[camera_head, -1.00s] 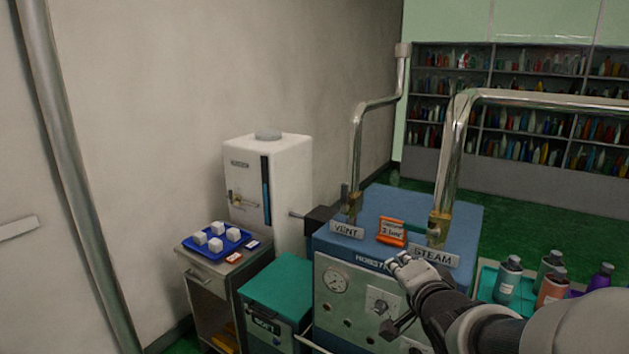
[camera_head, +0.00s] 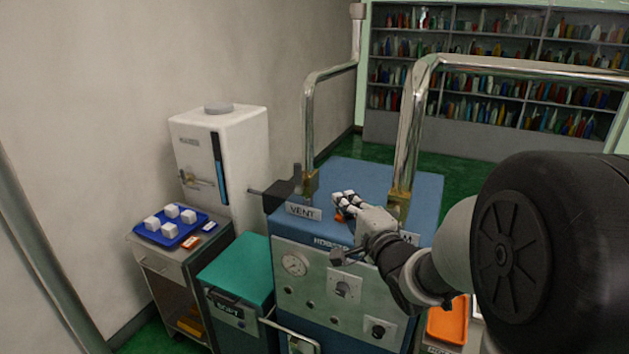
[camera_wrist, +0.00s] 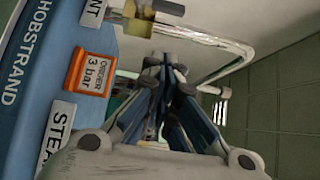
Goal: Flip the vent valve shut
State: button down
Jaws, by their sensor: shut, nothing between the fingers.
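The vent valve (camera_head: 311,182) is a brass fitting at the foot of the left chrome pipe, behind the VENT label (camera_head: 303,212). A dark block with a thin rod sticks out to its left, and a short upright piece shows beside it. I cannot tell for sure which piece is the valve's lever. In the wrist view brass valve parts (camera_wrist: 138,20) show at the top, beside the cut-off VENT label (camera_wrist: 92,12). My gripper (camera_head: 343,198) is shut and empty over the blue machine top, right of the vent valve and apart from it. Its closed fingers (camera_wrist: 164,72) show in the wrist view.
The steam pipe (camera_head: 411,125) rises behind my gripper and bends right. An orange order sign (camera_wrist: 88,72) reads 3 bar; my gripper mostly hides it in the head view. A white cabinet (camera_head: 245,145), blue tray (camera_head: 150,238) and teal-lidded bin (camera_head: 238,268) stand left.

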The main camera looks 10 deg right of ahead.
jog(key=b, duration=0.2)
send_near(299, 178)
jog(key=w+d, duration=0.5)
jog(key=shift+w+a+r+b, duration=0.1)
jog(key=shift+w+a+b, duration=0.1)
jog(key=shift+w+a, duration=0.45)
jog(key=shift+w+a+r+b, duration=0.15)
jog(key=shift+w+a, duration=0.35)
jog(key=shift+a, duration=0.4)
jog(key=shift+r+p, duration=0.1)
jog(key=shift+p, duration=0.2)
jog(key=shift+a+r+n+g+p, duration=0.15)
jog(key=shift+n+g+p, duration=0.15)
jog(key=shift+p, duration=0.2)
